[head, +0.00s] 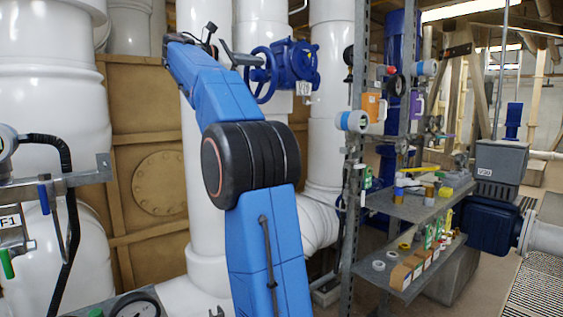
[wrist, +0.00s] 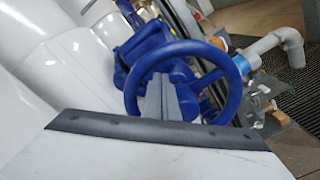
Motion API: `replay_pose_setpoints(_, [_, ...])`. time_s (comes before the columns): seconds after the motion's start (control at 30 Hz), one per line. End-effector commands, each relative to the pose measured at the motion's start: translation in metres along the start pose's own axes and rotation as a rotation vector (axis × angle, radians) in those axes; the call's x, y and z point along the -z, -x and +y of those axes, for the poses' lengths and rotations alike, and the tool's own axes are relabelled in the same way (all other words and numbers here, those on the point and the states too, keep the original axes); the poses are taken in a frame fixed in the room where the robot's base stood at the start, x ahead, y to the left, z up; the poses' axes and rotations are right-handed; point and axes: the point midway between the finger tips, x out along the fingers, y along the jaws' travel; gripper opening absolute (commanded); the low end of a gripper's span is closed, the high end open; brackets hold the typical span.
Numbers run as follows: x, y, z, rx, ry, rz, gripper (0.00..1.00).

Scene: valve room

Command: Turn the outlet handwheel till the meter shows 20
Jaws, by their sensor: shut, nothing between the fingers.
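A blue handwheel (wrist: 182,82) sits on a blue valve body (head: 293,64) on the white pipe. In the head view the handwheel (head: 263,75) is seen nearly edge-on, just right of my gripper. My gripper (head: 240,58) is shut and empty. In the wrist view the grey fingers (wrist: 160,98) lie together and appear within the wheel's rim; whether they touch it I cannot tell. A tag (head: 303,88) hangs at the valve, its text too small to read surely. A round gauge (head: 135,306) is cut off at the bottom left; its reading is not legible.
A metal shelf rack (head: 418,205) with tools and small parts stands right of the valve. Round-faced instruments (head: 355,121) are on its posts. A bracket with a black hose (head: 65,185) is at the left. A grey box marked V20 (head: 498,163) sits on blue equipment at the right.

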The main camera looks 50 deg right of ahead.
Motion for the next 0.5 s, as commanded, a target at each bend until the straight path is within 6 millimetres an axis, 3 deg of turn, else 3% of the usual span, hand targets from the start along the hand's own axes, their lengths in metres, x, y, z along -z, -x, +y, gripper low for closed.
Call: replay_pose_setpoints(0.5, [0.017, 0.000, 0.007, 0.000, 0.001, 0.000, 0.00])
